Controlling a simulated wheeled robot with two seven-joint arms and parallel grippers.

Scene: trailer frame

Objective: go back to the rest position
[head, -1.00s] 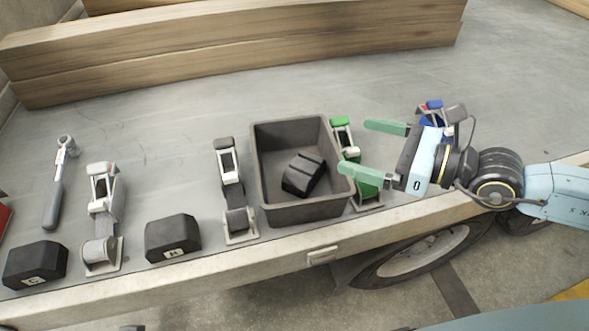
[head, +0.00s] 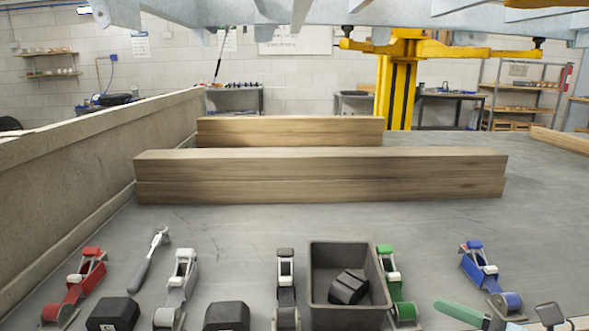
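My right gripper (head: 472,316) is at the bottom right edge of the head view. My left gripper is out of the picture. A dark grey bin (head: 317,277) holds one black block (head: 348,287), lying tilted inside.
Red (head: 76,287), white-grey (head: 176,290) and black-grey (head: 286,290) ratchet straps stand along the front of the trailer bed. A ratchet wrench (head: 149,260) and two black blocks (head: 113,315) (head: 227,317) are there. Stacked timbers (head: 320,175) lie behind. Bare bed lies between.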

